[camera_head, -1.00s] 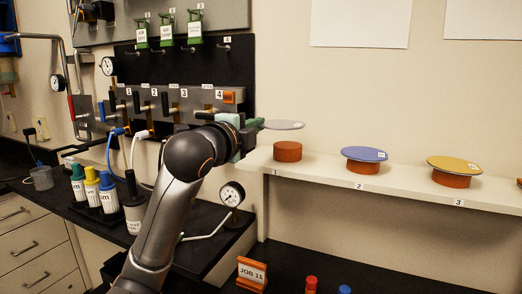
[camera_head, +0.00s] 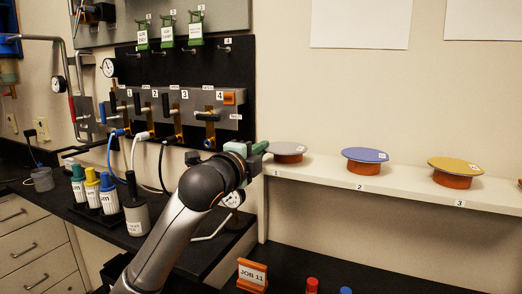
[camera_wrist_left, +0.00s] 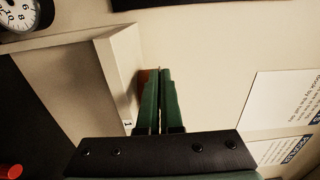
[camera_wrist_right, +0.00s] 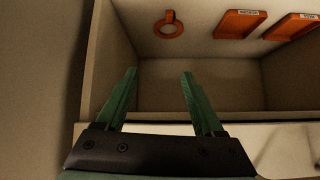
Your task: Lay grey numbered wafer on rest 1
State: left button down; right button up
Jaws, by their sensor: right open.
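The grey wafer (camera_head: 287,148) lies level over rest 1, an orange-red round pedestal (camera_head: 288,158) at the left end of the shelf. It appears to touch the pedestal's top, though a tiny gap cannot be ruled out. My left gripper (camera_head: 262,148) is at the wafer's left edge, its green fingers shut on it. In the left wrist view the fingers (camera_wrist_left: 159,73) are nearly together, and the wafer is edge-on and barely visible. A bit of orange pedestal shows beside them. My right gripper (camera_wrist_right: 159,72) is open and empty in the right wrist view, outside the head view.
On the white shelf (camera_head: 405,188), a blue wafer (camera_head: 364,154) lies on rest 2 and a yellow wafer (camera_head: 455,164) on rest 3. A valve panel (camera_head: 170,100) is behind my left arm. My right gripper faces a box-like recess with an orange ring (camera_wrist_right: 168,25).

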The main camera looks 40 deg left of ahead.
pick_arm(q)
jog(key=c, duration=1.1)
grip_release()
jog(key=shift+f, duration=0.1)
